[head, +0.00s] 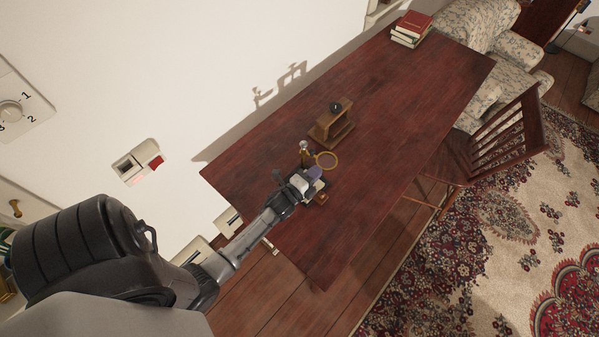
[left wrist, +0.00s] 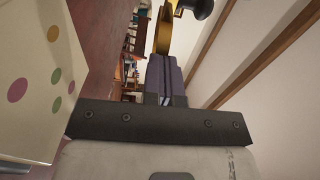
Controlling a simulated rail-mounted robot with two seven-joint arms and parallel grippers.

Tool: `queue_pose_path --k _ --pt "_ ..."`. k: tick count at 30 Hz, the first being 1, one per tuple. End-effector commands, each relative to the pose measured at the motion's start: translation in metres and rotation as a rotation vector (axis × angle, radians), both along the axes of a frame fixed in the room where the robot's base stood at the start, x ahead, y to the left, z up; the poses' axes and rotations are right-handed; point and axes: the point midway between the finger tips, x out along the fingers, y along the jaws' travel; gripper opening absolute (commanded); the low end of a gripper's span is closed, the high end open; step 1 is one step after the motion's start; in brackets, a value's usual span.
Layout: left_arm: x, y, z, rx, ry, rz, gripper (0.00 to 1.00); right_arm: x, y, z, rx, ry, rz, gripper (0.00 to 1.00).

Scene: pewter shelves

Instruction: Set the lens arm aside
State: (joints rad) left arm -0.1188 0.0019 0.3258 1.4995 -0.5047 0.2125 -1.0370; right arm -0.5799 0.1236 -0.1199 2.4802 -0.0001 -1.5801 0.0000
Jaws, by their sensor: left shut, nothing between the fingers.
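The lens arm, with a brass-rimmed round lens (head: 336,158), is on the dark red table beside a short brass post (head: 304,148). My left gripper (head: 316,174) is just in front of the lens, over the table. Its purple-padded fingers (left wrist: 166,75) are shut with nothing between them. In the left wrist view a brass piece (left wrist: 163,36) with a black knob (left wrist: 202,7) is just beyond the fingertips. I cannot tell whether the fingers touch it. The lower part of the lens arm's stand is hidden by my gripper. My right gripper is not in view.
A wooden stand (head: 331,128) with a dark ball on top is behind the lens. Books (head: 411,29) are at the table's far end. A pale box with coloured dots (left wrist: 35,75) is close at left in the wrist view. The table's right half (head: 420,90) is clear.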

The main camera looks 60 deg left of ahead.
Motion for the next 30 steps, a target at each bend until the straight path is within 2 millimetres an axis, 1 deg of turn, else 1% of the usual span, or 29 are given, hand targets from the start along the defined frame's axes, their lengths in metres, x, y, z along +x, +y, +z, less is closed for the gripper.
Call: queue_pose_path --k 1,6,12,21,30 --pt "0.006 -0.003 -0.001 0.000 -0.003 -0.007 0.00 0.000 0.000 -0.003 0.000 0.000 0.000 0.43" --pt "0.022 -0.009 -0.001 0.000 -0.002 -0.019 0.00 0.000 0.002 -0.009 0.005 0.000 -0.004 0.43" --pt "0.036 -0.009 -0.001 -0.001 -0.003 -0.021 0.00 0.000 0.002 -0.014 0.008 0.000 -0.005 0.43" --pt "0.049 -0.005 -0.001 0.000 -0.001 -0.021 0.00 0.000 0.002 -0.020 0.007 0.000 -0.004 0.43" --pt "0.054 -0.003 0.000 -0.002 -0.001 -0.021 0.00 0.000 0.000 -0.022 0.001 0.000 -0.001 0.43"
